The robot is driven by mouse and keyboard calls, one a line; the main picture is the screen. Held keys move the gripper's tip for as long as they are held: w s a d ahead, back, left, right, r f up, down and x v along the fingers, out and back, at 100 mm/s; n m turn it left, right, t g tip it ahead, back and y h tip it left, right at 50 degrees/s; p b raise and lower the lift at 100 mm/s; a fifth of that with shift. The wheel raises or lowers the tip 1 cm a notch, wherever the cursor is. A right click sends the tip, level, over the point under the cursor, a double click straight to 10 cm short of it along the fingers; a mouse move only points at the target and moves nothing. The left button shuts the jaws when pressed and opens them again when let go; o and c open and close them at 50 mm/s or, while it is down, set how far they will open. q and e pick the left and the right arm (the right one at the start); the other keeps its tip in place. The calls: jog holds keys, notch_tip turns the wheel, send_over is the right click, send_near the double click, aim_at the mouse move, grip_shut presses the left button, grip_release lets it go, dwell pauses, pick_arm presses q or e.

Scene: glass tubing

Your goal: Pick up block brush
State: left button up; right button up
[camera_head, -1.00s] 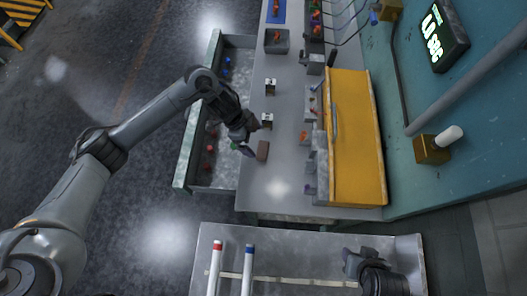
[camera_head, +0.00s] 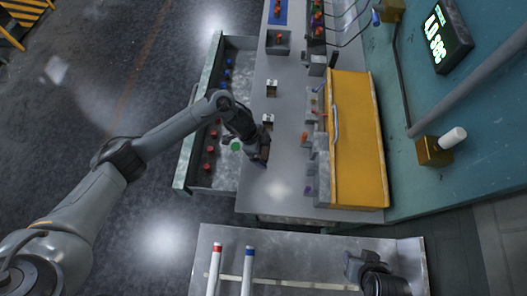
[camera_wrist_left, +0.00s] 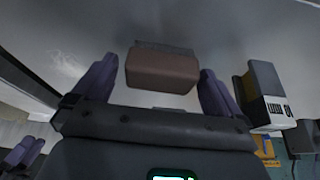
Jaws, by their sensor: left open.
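The block brush (camera_wrist_left: 162,70) is a brown block with a dark grey strip along its far edge. In the left wrist view it lies between the two purple fingers of my left gripper (camera_wrist_left: 158,88), with gaps on both sides. In the head view my left gripper (camera_head: 259,153) is over the brush on the grey bench top and hides most of it. It is open. My right gripper (camera_head: 357,266) is over the lower table at the right; its jaws are too small to judge.
An open drawer (camera_head: 181,178) with red, blue and green pieces lies left of the bench. Small metal blocks (camera_head: 271,88) stand up the bench. A yellow cover (camera_head: 357,140) is at the right. Two white tubes (camera_head: 214,272) lie on the lower table.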

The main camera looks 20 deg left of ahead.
aim_at(264, 152)
pick_arm(q)
jog(key=c, duration=1)
jog(key=shift+r, duration=0.15)
jog(key=shift+r, duration=0.45)
pick_arm(e)
jog(key=shift+d, duration=0.1)
pick_arm(q)
jog(key=r, duration=0.3)
jog(key=shift+s+d+r+p, duration=0.15)
jog(key=shift+s+r+p, duration=0.1)
jog(key=shift+p, duration=0.1)
jog(key=s+d+r, duration=0.1)
jog(key=s+r, duration=0.1)
jog(key=s, duration=0.1)
jog(key=s+d+r+p, duration=0.1)
jog(key=s+d+r, duration=0.1)
jog(key=s, duration=0.1)
jog(key=s+d+r+p, duration=0.1)
jog(key=s+d+r, duration=0.1)
jog(key=s, duration=0.2)
jog(key=shift+r, duration=0.2)
pick_arm(e)
notch_tip(264, 152, up, 3)
jog(key=shift+f, duration=0.1)
